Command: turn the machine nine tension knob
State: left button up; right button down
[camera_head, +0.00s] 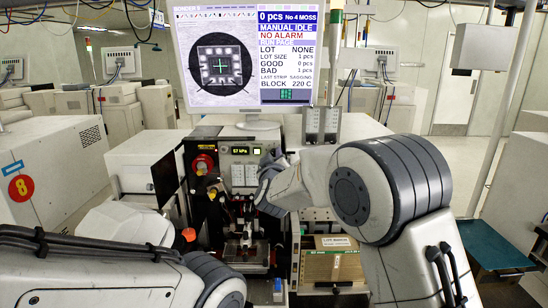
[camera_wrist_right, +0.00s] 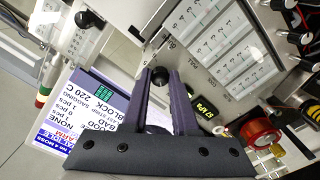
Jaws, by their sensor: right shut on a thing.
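The machine in front of me has a light control panel with a small lit display (camera_head: 240,150) reading 57 kPa. The same display shows upside down in the right wrist view (camera_wrist_right: 206,106). My right gripper (camera_head: 268,172) is at the panel, just right of and below the display. In the right wrist view, my right gripper's fingers (camera_wrist_right: 161,74) point at the panel and are shut on a small dark knob, mostly hidden between the tips.
A monitor (camera_head: 225,62) stands above the machine. A cardboard-coloured box (camera_head: 335,262) is at lower right, with a teal-topped table (camera_head: 492,244) beyond my right arm.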

jog(key=shift+f+m+b, duration=0.15)
jog(key=shift+m+b, duration=0.75)
jog(key=shift+m, duration=0.1)
jog(key=m+b, duration=0.2)
jog(key=m, duration=0.1)
jog(key=shift+m, duration=0.3)
jog(key=m+b, duration=0.4)
jog(key=m, duration=0.2)
jog(key=m+b, duration=0.2)
jog(key=m, duration=0.2)
jog(key=shift+a+b, duration=0.1)
jog(key=shift+b, duration=0.2)
jog(key=m+b, duration=0.2)
jog(key=m, duration=0.1)
jog(key=shift+m, duration=0.3)
jog(key=m+b, duration=0.2)
jog(key=m, duration=0.2)
jog(key=shift+m+b, duration=0.35)
jog(key=shift+m, duration=0.95)
